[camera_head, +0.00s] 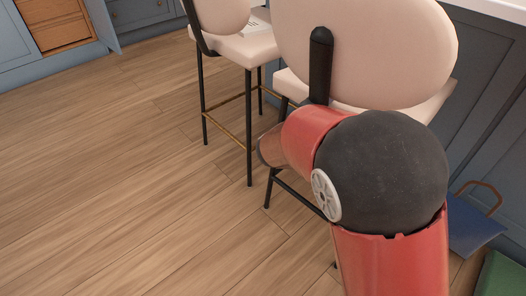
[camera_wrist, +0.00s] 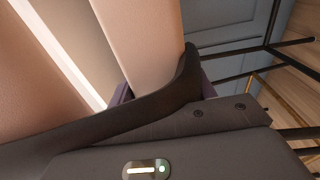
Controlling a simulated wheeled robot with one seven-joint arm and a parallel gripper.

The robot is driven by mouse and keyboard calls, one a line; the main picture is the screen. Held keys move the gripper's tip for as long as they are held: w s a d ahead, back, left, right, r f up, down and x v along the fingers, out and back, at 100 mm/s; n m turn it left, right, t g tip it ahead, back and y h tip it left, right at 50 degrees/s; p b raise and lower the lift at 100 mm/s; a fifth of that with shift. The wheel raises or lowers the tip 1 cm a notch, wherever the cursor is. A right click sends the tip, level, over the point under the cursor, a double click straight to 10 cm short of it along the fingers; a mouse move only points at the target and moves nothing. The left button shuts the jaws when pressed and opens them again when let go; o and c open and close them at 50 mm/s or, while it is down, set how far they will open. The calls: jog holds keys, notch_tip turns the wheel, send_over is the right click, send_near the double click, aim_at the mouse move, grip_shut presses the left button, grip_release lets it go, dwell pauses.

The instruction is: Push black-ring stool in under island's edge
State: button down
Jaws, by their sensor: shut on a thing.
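The near stool (camera_head: 365,50) has a cream oval back, a cream seat, black legs and a black foot bar (camera_head: 300,195). It stands at the right, beside the island (camera_head: 480,65), its back towards me. My gripper (camera_wrist: 165,90) is shut on this post, with dark purple fingers showing either side. In the head view, my red and black arm hides the gripper and much of the stool's lower part.
A blue item with a brown handle (camera_head: 474,232) and a green item (camera_head: 503,277) lie at lower right. The wooden floor (camera_head: 110,180) at left is clear.

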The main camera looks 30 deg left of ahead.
jog(key=c, duration=0.9)
grip_release()
jog(key=shift+s+d+f, duration=0.1)
jog(key=shift+d+f, duration=0.05)
jog(key=shift+f, duration=0.15)
jog(key=o, duration=0.5)
jog(key=shift+r, duration=0.1)
jog(key=shift+c, duration=0.2)
jog(key=shift+r, duration=0.1)
jog(key=shift+s+a, duration=0.1)
jog(key=shift+a, duration=0.15)
jog(key=b+v, duration=0.3)
jog(key=v, duration=0.9)
jog(key=shift+r, duration=0.1)
